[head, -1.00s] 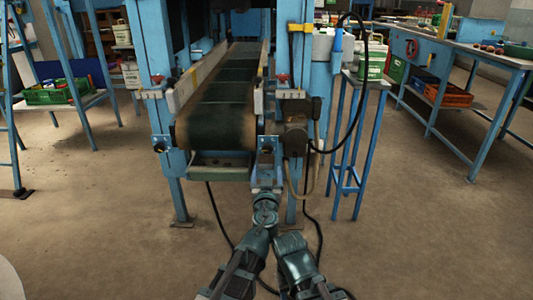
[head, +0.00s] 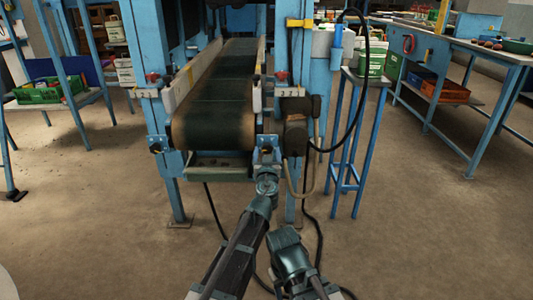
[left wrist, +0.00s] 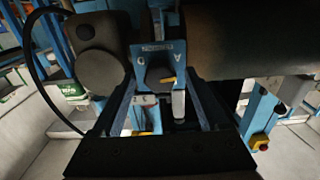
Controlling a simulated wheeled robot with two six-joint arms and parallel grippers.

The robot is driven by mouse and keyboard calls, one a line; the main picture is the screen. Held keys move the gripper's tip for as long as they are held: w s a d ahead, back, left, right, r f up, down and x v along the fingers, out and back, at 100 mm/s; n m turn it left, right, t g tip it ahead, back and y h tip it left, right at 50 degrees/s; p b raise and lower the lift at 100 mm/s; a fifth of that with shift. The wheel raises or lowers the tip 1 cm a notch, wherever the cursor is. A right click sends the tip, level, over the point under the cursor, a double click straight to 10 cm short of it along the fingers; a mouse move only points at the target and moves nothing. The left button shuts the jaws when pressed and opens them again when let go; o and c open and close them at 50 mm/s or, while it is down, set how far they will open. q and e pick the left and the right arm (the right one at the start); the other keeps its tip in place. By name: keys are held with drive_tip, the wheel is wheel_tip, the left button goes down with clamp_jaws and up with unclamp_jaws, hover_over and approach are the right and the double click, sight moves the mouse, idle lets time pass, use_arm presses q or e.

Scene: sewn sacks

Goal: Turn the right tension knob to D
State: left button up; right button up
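The right tension knob (head: 266,150) is on a small plate at the right front of the conveyor, below the belt's end. In the left wrist view the knob (left wrist: 157,72) is dark with a yellow pointer mark, on a blue plate with letters. The mark is on the knob's right side in that picture; an A shows at upper right and a round letter at upper left. My left gripper (head: 266,172) is just in front of it, its fingers (left wrist: 165,98) open on either side, apparently not closed on it. My right gripper (head: 286,240) is low and behind; its fingers are unclear.
The conveyor belt (head: 220,105) fills the space left of the knob. A dark motor box (head: 297,125) with a hanging cable sits close on the right. The left tension knob (head: 156,150) is on the opposite side. A blue stand (head: 345,150) is at the right. The floor in front is open.

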use_arm(q)
clamp_jaws()
